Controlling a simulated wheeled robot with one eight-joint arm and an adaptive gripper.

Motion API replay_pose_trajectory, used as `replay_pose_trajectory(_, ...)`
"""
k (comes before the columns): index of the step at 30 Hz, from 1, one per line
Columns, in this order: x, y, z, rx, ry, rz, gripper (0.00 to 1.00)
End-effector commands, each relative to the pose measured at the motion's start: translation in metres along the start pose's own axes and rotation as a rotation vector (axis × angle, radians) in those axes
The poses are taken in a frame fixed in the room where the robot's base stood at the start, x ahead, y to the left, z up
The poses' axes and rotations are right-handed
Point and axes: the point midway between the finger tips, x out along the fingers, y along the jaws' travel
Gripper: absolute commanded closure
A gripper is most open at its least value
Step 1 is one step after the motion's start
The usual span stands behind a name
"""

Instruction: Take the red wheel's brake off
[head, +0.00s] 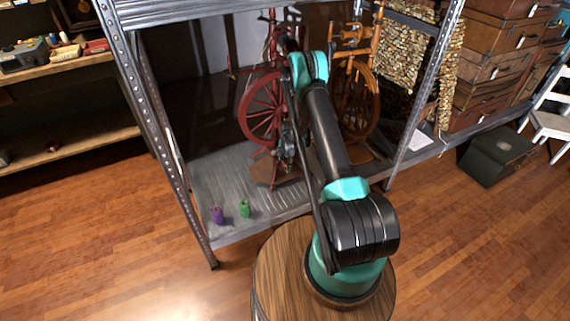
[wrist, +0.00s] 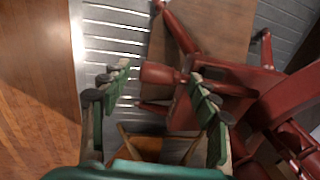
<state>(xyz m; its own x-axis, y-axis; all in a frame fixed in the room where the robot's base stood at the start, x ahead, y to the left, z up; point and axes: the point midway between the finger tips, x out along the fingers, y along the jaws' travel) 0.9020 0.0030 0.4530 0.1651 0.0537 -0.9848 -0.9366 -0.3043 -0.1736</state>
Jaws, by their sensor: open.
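The red spinning wheel (head: 262,105) stands upright on the metal shelf, partly hidden behind my arm in the head view. In the wrist view its red wooden frame (wrist: 240,75) fills the right side. My gripper (wrist: 160,71) is open, with a green finger on each side of a short, rounded red wooden end (wrist: 157,74) of that frame. I cannot tell whether either finger touches it. In the head view my gripper (head: 289,147) is small and dark, close beside the lower part of the red wheel. I cannot make out the brake for certain.
An orange-brown spinning wheel (head: 359,95) stands just right of the red one. A purple spool (head: 217,215) and a green spool (head: 245,208) stand at the shelf's front left. Metal shelf posts (head: 424,95) rise at both sides. The shelf floor (head: 222,180) behind the spools is clear.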

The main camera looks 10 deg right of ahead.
Motion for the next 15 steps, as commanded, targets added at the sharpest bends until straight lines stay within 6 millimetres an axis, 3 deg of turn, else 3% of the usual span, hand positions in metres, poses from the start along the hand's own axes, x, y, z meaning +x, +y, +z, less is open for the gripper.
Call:
replay_pose_trajectory(6, 0.0002, 0.0, 0.0, 0.0, 0.0, 0.0, 0.39)
replay_pose_trajectory(15, 0.0, -0.0001, 0.0, 0.0, 0.0, 0.0, 0.75)
